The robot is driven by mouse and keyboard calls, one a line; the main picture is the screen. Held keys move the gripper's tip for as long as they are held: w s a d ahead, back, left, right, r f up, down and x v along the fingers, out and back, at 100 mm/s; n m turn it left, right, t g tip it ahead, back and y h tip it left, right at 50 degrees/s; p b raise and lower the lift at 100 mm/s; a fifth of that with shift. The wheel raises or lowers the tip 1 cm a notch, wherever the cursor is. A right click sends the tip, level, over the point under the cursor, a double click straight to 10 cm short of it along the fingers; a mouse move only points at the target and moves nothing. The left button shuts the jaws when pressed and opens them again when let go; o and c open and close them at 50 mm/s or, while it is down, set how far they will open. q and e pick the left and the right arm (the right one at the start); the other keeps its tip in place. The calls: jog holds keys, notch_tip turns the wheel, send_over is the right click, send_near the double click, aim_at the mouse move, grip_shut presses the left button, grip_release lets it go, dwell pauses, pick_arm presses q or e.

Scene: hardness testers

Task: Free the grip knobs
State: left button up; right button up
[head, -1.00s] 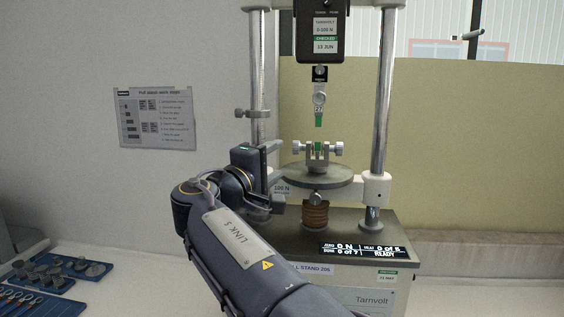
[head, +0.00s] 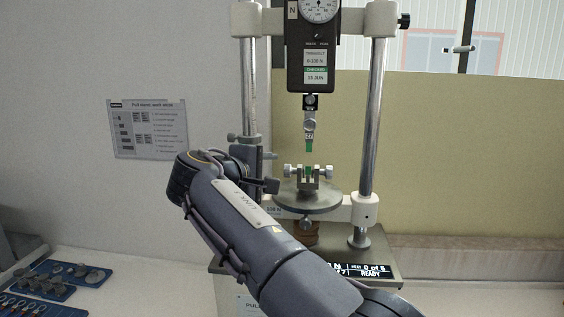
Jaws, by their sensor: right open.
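The test stand holds a small metal lower grip (head: 309,182) on a round plate (head: 307,204). A left grip knob (head: 288,171) and a right grip knob (head: 328,171) stick out from its sides. A green piece (head: 309,170) shows between its jaws. Another green piece (head: 309,146) hangs from the upper grip (head: 309,126) under the gauge, with a gap between the two. My right gripper (head: 271,170) is open just left of the left knob, fingers pointing right, one higher and one lower. Contact with the knob cannot be told. My left gripper is out of view.
The gauge (head: 312,45) hangs between two steel columns; the right column (head: 374,125) stands beyond the right knob. My right arm partly covers the display (head: 370,271) and base. Blue trays (head: 60,280) with metal parts lie at lower left.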

jog(key=p+x, duration=0.1)
jog(key=x, duration=0.5)
jog(key=shift+c, duration=0.4)
jog(key=c, duration=0.9)
jog(key=f+m+t+h+b, duration=0.1)
jog(key=t+b, duration=0.1)
jog(key=b, duration=0.4)
jog(key=t+h+b, duration=0.1)
jog(key=b, duration=0.5)
jog(key=shift+f+m+t, duration=0.4)
jog(key=shift+r+h+b, duration=0.2)
jog(key=shift+h+b, duration=0.3)
jog(key=shift+b, duration=0.2)
jog(key=shift+r+t, duration=0.15)
jog(key=shift+t, duration=0.25)
